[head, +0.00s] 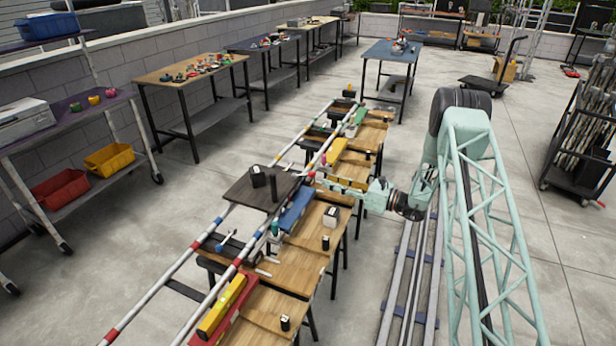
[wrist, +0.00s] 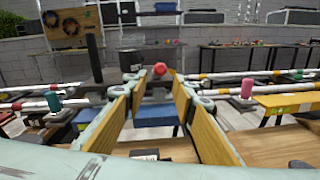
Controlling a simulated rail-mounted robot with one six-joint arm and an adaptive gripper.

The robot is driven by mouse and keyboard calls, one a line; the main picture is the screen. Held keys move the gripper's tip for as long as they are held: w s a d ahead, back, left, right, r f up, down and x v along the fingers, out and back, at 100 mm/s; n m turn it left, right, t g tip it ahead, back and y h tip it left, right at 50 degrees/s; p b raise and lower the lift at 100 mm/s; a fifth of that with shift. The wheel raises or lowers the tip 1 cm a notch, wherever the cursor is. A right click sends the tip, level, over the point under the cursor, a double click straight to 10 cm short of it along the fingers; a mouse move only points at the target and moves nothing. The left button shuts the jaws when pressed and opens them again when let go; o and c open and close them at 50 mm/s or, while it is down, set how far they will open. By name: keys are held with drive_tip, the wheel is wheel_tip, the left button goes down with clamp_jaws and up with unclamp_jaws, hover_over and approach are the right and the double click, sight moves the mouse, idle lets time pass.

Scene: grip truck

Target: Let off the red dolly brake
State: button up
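A round red knob (wrist: 160,69) shows in the wrist view, straight ahead between my fingertips and a little beyond them. It seems to be the handle of the red dolly brake; its stem and base are hard to make out. My gripper (wrist: 156,82) is open and empty, with its two wood-coloured finger pads on either side of the line to the knob. In the head view my gripper (head: 334,184) reaches left over the benches towards the dark dolly platform (head: 245,192) on the striped rails.
A teal-topped post (wrist: 54,102) stands left and a pink-topped post (wrist: 247,86) right in the wrist view. A blue case (head: 297,210) and a yellow case (head: 222,306) lie along the wooden benches (head: 272,264).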

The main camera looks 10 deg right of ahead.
sight(308, 175)
drive_tip(key=shift+b+x, duration=0.4)
drive_tip(key=shift+x, duration=5)
drive_tip(key=shift+c, duration=0.2)
clamp_jaws()
